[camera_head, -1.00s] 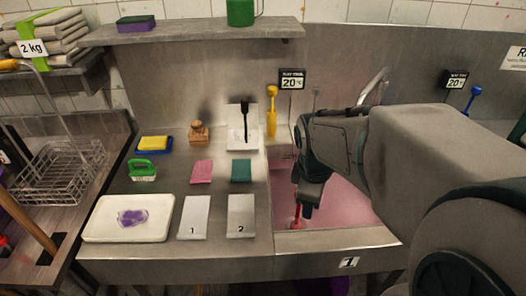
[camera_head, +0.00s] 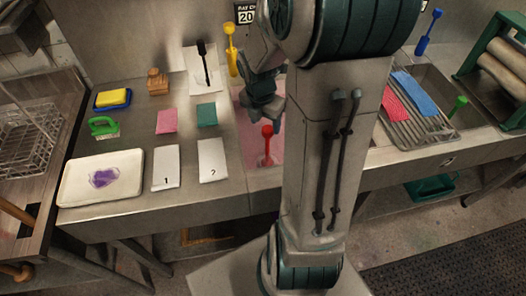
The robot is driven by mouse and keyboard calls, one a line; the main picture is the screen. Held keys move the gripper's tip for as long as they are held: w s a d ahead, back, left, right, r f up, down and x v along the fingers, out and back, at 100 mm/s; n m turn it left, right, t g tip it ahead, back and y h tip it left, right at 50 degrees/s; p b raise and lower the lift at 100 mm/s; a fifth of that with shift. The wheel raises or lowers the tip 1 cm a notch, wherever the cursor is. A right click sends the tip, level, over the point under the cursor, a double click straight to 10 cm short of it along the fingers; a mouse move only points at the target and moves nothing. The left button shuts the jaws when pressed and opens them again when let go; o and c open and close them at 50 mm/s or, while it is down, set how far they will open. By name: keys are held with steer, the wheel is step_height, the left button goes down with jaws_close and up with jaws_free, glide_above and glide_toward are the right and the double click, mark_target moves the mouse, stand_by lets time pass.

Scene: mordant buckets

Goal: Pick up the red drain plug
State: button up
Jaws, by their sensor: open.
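The jaws are open, though the fingertips are dark and small. I see no clear contact with the plug. My arm hides the right part of the basin.
A yellow brush (camera_head: 231,50) stands behind the basin. Left on the counter are cards (camera_head: 212,160), pink (camera_head: 167,121) and green cloths (camera_head: 207,114), and a white tray (camera_head: 72,180). A drainboard (camera_head: 415,125) and green plug (camera_head: 459,104) are on the right.

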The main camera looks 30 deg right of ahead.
mark_target(266, 128)
steer(key=f, duration=0.3)
steer(key=shift+w+d+f, duration=0.15)
steer(key=shift+d+f, duration=0.05)
steer(key=shift+d+f+b, duration=0.15)
steer(key=shift+f+b, duration=0.05)
steer(key=shift+f, duration=1.15)
steer(key=shift+d+f+b, duration=0.1)
steer(key=shift+f+b, duration=0.05)
steer(key=shift+f, duration=1.15)
jaws_close()
